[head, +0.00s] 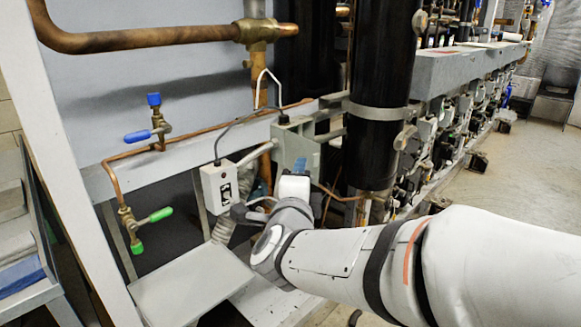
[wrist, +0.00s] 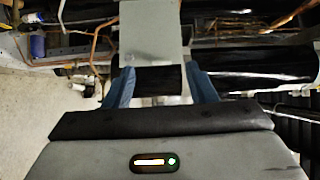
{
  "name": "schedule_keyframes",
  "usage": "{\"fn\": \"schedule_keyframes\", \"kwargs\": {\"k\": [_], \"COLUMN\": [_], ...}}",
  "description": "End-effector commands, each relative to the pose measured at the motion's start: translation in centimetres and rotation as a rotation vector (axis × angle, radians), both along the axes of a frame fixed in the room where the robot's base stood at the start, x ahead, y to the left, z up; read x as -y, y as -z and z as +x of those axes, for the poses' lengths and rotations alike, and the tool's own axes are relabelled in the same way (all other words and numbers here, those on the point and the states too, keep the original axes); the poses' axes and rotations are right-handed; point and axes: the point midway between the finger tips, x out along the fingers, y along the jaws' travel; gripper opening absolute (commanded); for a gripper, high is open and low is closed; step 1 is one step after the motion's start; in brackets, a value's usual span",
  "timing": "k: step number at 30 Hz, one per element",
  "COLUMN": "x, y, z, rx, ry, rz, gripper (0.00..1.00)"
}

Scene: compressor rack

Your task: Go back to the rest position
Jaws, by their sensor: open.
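My arm reaches in from the lower right of the head view, and its wrist is bent up toward the rack. My gripper (head: 300,166) is in front of a grey box (head: 293,138) on the rack frame and hides part of it. In the wrist view my gripper (wrist: 160,78) shows two blue fingers spread wide apart, with nothing held between them. A flat grey panel (wrist: 152,32) and a black cylinder lie beyond the fingertips. I cannot tell how far the fingers are from the box.
A small white switch box (head: 219,187) hangs left of my gripper. A thick black vertical cylinder (head: 380,60) stands close on the right. Copper pipes with a blue-handled valve (head: 138,136) and a green-handled valve (head: 160,214) are left. Open floor (head: 520,180) lies right.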

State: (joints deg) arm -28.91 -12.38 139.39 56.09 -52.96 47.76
Motion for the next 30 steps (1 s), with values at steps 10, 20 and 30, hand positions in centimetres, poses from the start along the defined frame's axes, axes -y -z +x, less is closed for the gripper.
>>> {"fn": "schedule_keyframes", "kwargs": {"k": [10,20,30], "x": [-1.8,1.2,7.8], "y": [-3.1,-2.6,-3.0], "z": [-0.6,-8.1,-17.9], "rx": [-0.288,-0.729,-1.15], "ry": [-0.365,-0.813,-1.158], "rz": [-0.372,-0.893,-1.177], "gripper": [0.51,0.51,0.51]}}
